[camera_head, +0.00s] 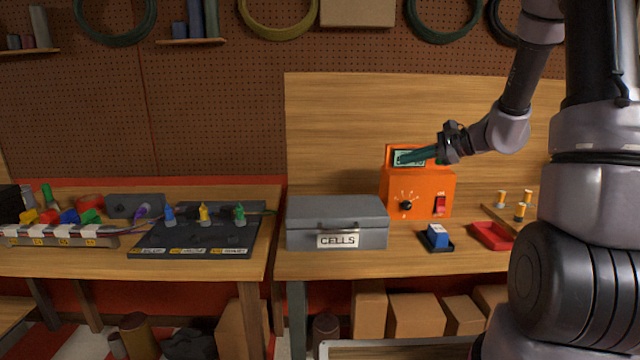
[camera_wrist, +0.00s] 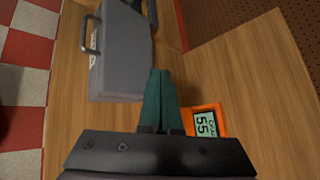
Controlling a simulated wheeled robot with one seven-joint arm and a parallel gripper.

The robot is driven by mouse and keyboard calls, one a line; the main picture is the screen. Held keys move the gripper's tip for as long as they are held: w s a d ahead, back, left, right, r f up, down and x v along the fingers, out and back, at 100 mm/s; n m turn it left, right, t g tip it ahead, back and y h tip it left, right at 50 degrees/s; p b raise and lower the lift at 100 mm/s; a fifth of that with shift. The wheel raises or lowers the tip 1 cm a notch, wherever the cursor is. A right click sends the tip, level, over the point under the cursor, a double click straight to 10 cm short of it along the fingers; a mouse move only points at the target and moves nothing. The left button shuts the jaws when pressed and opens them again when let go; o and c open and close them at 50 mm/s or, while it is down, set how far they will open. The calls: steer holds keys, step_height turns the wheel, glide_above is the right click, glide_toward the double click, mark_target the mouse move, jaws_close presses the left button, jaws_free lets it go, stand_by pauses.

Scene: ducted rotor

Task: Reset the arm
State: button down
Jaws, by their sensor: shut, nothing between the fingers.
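My arm reaches in from the right in the head view. My gripper (camera_head: 402,158) has dark green fingers that point left, in front of the upper part of an orange box with a display, a dial and a red switch (camera_head: 420,192). The fingers cover part of the display. In the wrist view the gripper (camera_wrist: 160,72) is shut, its fingers together with nothing between them. The orange box (camera_wrist: 222,118) shows beside the fingers there, its display reading 55.
A grey case labelled CELLS (camera_head: 337,224) stands left of the orange box. A blue block (camera_head: 437,234) on a dark base and a red tray (camera_head: 492,236) lie to the right. The left bench holds a dark panel (camera_head: 195,240) with coloured plugs. A wooden board (camera_head: 340,120) stands behind.

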steer(key=s+a+r+n+g, duration=0.2)
steer(key=s+a+r+n, duration=0.25)
steer(key=s, duration=0.25)
steer(key=s+d+r+n+t+h, duration=0.1)
steer(key=s+d+r+n+h, duration=0.1)
steer(key=s, duration=0.7)
steer(key=s+d+r+n+t+h, duration=0.1)
steer(key=s+d+r+n+h, duration=0.2)
steer(key=s, duration=0.7)
step_height(320, 180, up, 5)
steer(key=n+h, duration=0.2)
steer(key=h, duration=0.1)
steer(key=shift+f+h, duration=0.15)
steer(key=shift+h, duration=0.25)
